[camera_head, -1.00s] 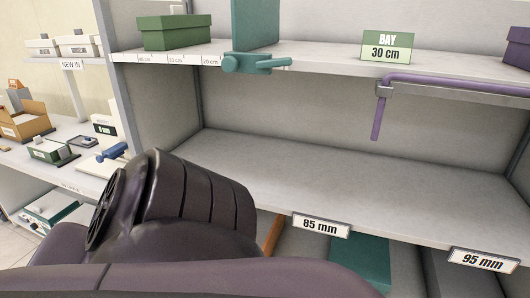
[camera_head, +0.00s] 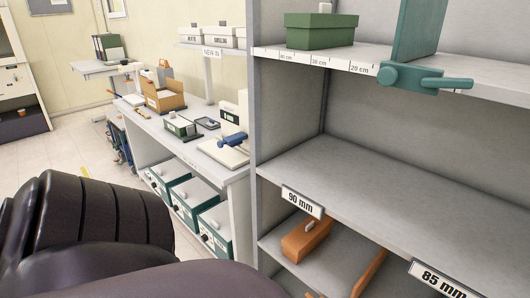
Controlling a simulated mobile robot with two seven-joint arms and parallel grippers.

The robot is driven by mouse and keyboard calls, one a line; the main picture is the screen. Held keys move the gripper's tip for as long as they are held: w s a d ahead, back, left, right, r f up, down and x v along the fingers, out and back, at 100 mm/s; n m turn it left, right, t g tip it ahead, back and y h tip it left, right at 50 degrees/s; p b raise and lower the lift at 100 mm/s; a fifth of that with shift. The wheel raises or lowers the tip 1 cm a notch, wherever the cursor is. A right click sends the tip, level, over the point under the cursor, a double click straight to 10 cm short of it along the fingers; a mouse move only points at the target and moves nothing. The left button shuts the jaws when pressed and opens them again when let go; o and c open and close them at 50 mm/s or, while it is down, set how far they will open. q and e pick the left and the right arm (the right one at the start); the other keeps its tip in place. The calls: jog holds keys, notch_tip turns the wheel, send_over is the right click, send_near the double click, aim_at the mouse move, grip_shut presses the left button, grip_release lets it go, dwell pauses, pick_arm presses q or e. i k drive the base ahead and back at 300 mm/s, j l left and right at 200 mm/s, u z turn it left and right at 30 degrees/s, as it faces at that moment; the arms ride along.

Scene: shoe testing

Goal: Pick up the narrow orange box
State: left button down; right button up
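A narrow orange box (camera_head: 304,241) with a small pale piece on top lies on the lower shelf, below the "90 mm" label (camera_head: 303,201). An orange upright piece (camera_head: 369,274) stands to its right on the same shelf, partly cut off by the frame. Whether that piece is a box or a divider I cannot tell. Neither of my grippers is in view. Only dark links of my own arm show, across the bottom left.
The empty middle shelf (camera_head: 400,185) has an "85 mm" label at its edge. Above it are a green box (camera_head: 320,30) and a teal stop with a handle (camera_head: 425,78). A bench (camera_head: 200,150) with an open orange-brown box (camera_head: 163,98) stands left. Floor is free beyond it.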

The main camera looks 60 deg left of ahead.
aim_at(299, 243)
jog(key=u, duration=1.55)
jog(key=i+j+z, duration=0.25)
jog(key=j+z, duration=0.25)
jog(key=j, duration=1.55)
jog(key=k+j+z, duration=0.15)
jog(key=j+z, duration=0.35)
jog(key=j, duration=1.55)
jog(key=i+j+z, duration=0.1)
jog(key=i+j, duration=0.3)
jog(key=j, duration=0.15)
